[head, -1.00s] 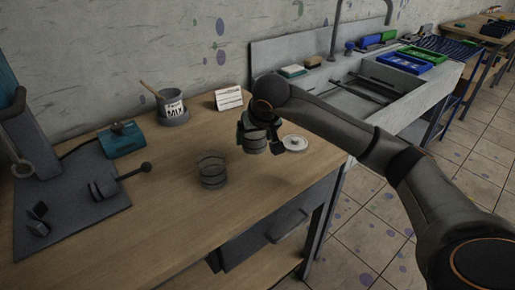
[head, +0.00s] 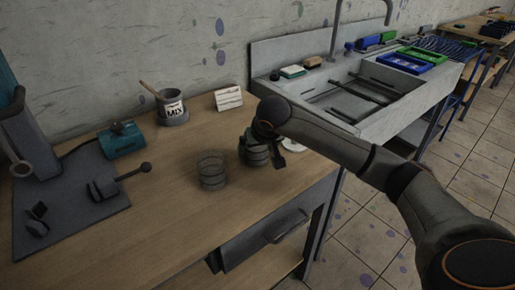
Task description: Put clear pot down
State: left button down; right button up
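A clear pot (head: 257,157) with dark bands is between the fingers of my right gripper (head: 262,152), low at the right part of the wooden table. The gripper looks shut around it, but the wrist hides part of the grip. I cannot tell whether its base touches the table. A second clear banded pot (head: 211,171) stands upright on the table, to the left of the held one and apart from it. My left gripper is not in view.
A white round lid (head: 295,146) lies right of my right gripper, partly hidden. A pot labelled MIX (head: 172,109) with a stick and a white card (head: 228,99) stand at the back. A dark mat (head: 75,215) with tools lies left. The table's front middle is clear.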

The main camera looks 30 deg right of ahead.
jog(key=shift+r, duration=0.3)
jog(key=p+v, duration=0.1)
jog(key=v, duration=1)
jog(key=shift+s+r, duration=0.25)
jog(key=shift+s, duration=0.05)
dwell(0.6)
